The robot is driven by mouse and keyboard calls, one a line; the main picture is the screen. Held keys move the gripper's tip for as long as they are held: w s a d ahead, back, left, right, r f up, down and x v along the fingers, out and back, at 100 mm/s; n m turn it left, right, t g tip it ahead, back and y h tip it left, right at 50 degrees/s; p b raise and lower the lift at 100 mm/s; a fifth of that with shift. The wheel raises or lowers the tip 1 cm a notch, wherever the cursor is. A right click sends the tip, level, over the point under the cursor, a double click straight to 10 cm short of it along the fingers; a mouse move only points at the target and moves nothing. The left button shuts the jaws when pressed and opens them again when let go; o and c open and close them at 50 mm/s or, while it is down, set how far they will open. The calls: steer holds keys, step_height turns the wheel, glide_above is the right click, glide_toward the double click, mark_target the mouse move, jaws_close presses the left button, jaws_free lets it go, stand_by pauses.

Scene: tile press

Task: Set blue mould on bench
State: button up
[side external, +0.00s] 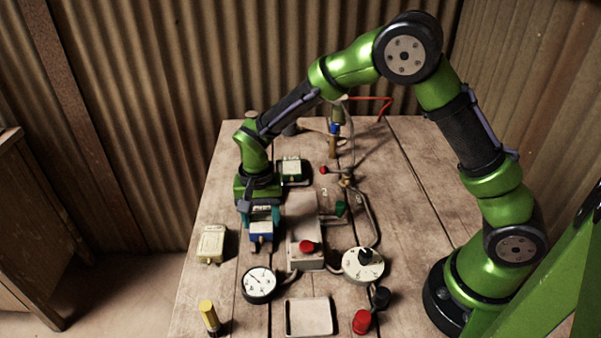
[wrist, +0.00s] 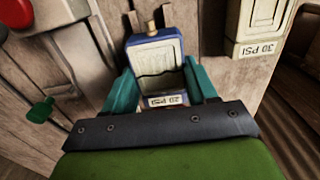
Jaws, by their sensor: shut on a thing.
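The blue mould (side external: 261,231) is a small blue block with a pale inner face and a brass nub on its front. My gripper (side external: 261,214) is shut on it, one teal finger on each side. In the wrist view my gripper (wrist: 162,90) holds the blue mould (wrist: 150,45) between its fingertips, and a small label reading 20 PSI shows upside down. The mould is upright and low over the wooden bench (side external: 420,190). I cannot tell whether its underside touches the wood.
A cream mould (side external: 212,243) stands left, labelled 30 PSI in the wrist view (wrist: 254,30). The grey press box (side external: 303,251) with a red button is close right. A gauge (side external: 259,283) and shallow tray (side external: 309,318) lie in front.

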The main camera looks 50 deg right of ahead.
steer(key=shift+f, duration=0.3)
steer(key=o, duration=1.4)
steer(key=shift+c, duration=0.2)
step_height(320, 180, up, 16)
steer(key=s+d+r+n+t+y, duration=0.1)
steer(key=s+d+r+n+t, duration=0.1)
steer(key=s, duration=0.7)
steer(key=s+d+r+n+t+y, duration=0.1)
steer(key=s+d+r+n+t, duration=0.2)
steer(key=s+d, duration=0.4)
steer(key=s+r+t, duration=0.1)
steer(key=s+t, duration=0.1)
steer(key=s, duration=0.1)
steer(key=shift+d+r, duration=0.3)
steer(key=shift+r, duration=0.1)
